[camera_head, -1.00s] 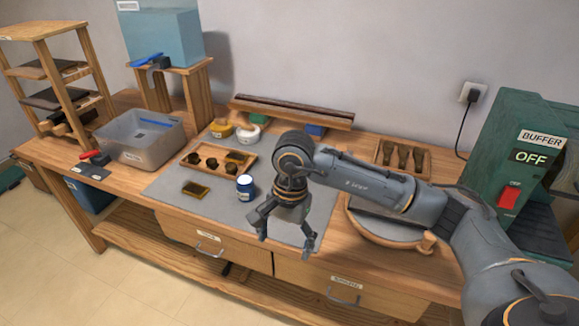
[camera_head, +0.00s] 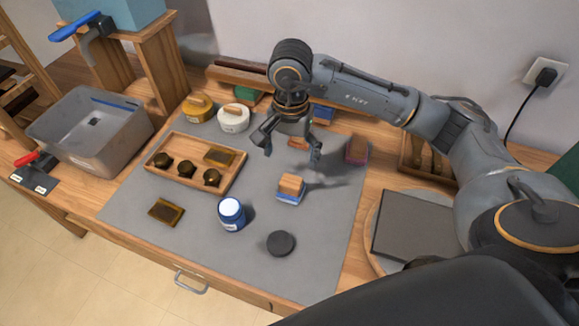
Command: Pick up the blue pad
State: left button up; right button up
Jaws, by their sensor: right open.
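A small block with a wooden top and a blue and white lower part (camera_head: 290,189) lies on the grey mat (camera_head: 185,238), right of the blue jar. Another blue piece (camera_head: 323,114) is at the back of the mat, partly behind my right gripper. I cannot tell for certain which one is the blue pad. My right gripper (camera_head: 291,157) is open and empty, fingers pointing down, above the mat behind the wood-topped block. An orange-brown piece (camera_head: 298,142) shows between its fingers. My left gripper is not in view.
A blue jar with a white lid (camera_head: 231,213) and a dark round disc (camera_head: 281,243) stand near the block. A wooden tray with dark knobs (camera_head: 190,185), yellow and white pots, and a purple-red block (camera_head: 356,150) surround it. A grey bin (camera_head: 90,165) is at left.

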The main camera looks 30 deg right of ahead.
aim_at(290, 183)
notch_tip(290, 183, down, 3)
jog(key=shift+s+r+p, duration=0.15)
jog(key=shift+p, duration=0.15)
jog(key=f, duration=0.3)
jog(key=shift+s+p, duration=0.2)
jog(key=shift+p, duration=0.1)
jog(key=shift+w+f+p, duration=0.15)
jog(key=shift+f+p, duration=0.05)
jog(key=shift+f, duration=0.6)
jog(key=shift+w+f+p, duration=0.1)
jog(key=shift+f+p, duration=0.1)
jog(key=shift+f, duration=0.6)
notch_tip(290, 183, down, 4)
jog(key=shift+w+r+p, duration=0.1)
jog(key=shift+r+p, duration=0.1)
jog(key=shift+p, duration=0.55)
jog(key=shift+f, duration=0.5)
jog(key=c, duration=1.4)
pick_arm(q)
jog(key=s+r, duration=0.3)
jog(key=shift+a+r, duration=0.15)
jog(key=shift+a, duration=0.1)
pick_arm(e)
jog(key=shift+o, duration=0.2)
